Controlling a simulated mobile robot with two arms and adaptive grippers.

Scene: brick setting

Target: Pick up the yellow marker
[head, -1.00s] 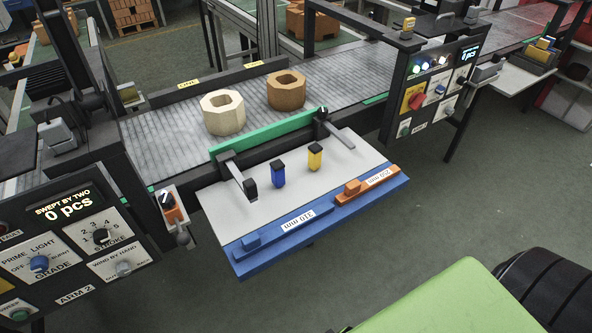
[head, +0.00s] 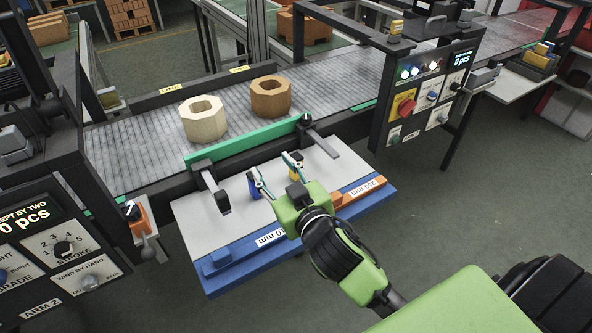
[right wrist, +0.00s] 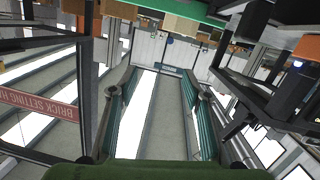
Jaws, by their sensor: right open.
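The yellow marker (head: 297,174) is a small upright block with a dark top on the grey shelf (head: 233,231) in front of the conveyor. One finger of my right gripper (head: 273,169) partly covers it in the head view. That gripper is open and empty, its fingers pointing toward the conveyor. One finger is by the yellow marker, the other by the blue marker (head: 253,188). I cannot tell whether they touch. The right wrist view shows the spread fingers (right wrist: 163,85) with nothing between them; no marker is recognisable there. My left gripper is not in view.
A green bar (head: 245,142) runs along the shelf's back, with black arms (head: 324,146) at both ends. Blue (head: 215,262) and orange (head: 345,196) labelled pieces line the front edge. Two hollow bricks, pale (head: 203,120) and brown (head: 271,98), stand on the conveyor. Control panels flank the shelf.

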